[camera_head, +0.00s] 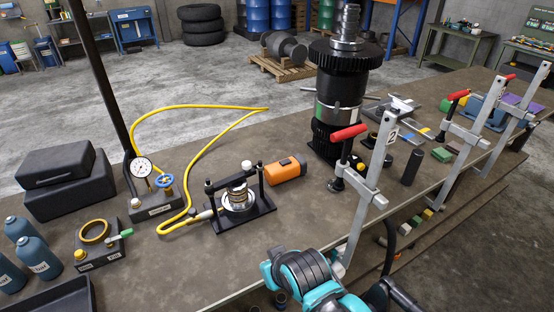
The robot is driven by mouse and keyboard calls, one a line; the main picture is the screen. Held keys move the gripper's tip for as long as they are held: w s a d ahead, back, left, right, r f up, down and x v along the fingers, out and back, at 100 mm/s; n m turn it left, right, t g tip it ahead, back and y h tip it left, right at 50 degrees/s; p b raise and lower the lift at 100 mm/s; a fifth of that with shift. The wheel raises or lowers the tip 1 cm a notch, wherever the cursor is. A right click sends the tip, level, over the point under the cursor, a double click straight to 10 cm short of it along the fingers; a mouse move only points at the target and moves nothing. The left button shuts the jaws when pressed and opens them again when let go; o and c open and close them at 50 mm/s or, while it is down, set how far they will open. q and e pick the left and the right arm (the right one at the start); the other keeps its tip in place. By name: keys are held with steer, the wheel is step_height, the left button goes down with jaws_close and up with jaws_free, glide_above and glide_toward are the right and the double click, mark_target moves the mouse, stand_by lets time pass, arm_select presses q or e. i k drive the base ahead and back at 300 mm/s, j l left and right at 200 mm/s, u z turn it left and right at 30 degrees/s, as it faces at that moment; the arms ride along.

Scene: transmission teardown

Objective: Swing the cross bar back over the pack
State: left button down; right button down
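A small black press fixture (262,208) stands on the workbench left of centre, with two upright posts. Its dark cross bar (222,183) runs from the left post toward the right post and appears to pass over the top of the pack. The pack (238,197), a short stack of light and metallic rings, sits between the posts on the base. A pale knob shows at the top of the bar. The fixture stands apart from my arm. A teal and black part of my arm shows at the bottom centre. I see no gripper fingertips clearly.
A yellow hose (187,177) loops behind the fixture from the gauge block (151,207). An orange cylinder (286,170) lies close on its right. A tall dark gear shaft (341,90) and red-handled clamps (363,195) stand farther right. Bare bench lies in front of the fixture.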

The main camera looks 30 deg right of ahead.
mark_target(248, 171)
steer(key=l+z, duration=0.55)
steer(key=z, duration=0.25)
steer(key=i+l+z, duration=0.1)
steer(key=l+z, duration=0.15)
steer(key=z, duration=0.15)
